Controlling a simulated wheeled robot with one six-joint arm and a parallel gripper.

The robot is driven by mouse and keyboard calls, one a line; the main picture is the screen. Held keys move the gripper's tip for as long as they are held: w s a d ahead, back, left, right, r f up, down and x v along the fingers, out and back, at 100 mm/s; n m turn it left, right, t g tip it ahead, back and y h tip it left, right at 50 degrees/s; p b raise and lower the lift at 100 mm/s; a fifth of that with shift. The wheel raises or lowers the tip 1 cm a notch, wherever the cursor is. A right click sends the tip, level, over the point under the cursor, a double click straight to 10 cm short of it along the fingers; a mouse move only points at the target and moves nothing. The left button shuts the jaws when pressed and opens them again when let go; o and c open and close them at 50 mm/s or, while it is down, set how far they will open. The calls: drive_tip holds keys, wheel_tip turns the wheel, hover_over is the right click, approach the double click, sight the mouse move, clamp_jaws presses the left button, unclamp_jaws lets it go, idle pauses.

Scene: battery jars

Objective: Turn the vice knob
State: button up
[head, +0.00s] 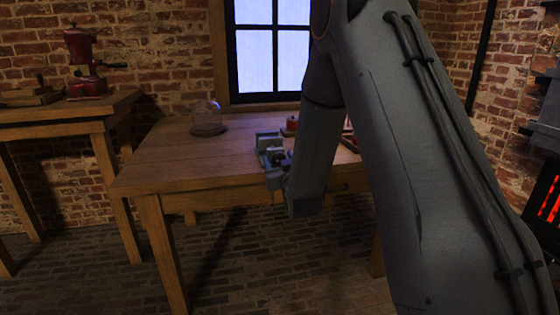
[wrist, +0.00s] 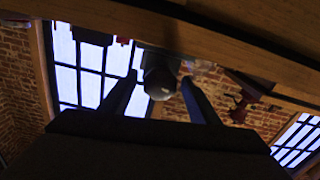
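The grey-green vice (head: 268,141) stands at the front edge of the wooden table (head: 160,165) in the head view. My gripper (head: 279,165) is at its near side, partly hidden by my own arm. In the wrist view a dark round knob (wrist: 160,83) shows between the two fingers of my gripper (wrist: 160,80). The fingers are apart, with a gap visible on each side of the knob, so the gripper looks open. I cannot tell how deep the knob sits between the fingertips. The vice jaws are hard to make out.
A glass dome (head: 207,118) stands left of the vice on the table. A red object (head: 290,126) lies behind the vice. A red grinder (head: 85,65) stands on a side table at left. The tabletop between dome and vice is clear.

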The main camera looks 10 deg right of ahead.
drive_tip(key=c, duration=1)
drive_tip(key=shift+m, duration=0.8)
drive_tip(key=o, duration=1.1)
drive_tip(key=shift+s+p, duration=0.3)
drive_tip(key=shift+s, duration=3.65)
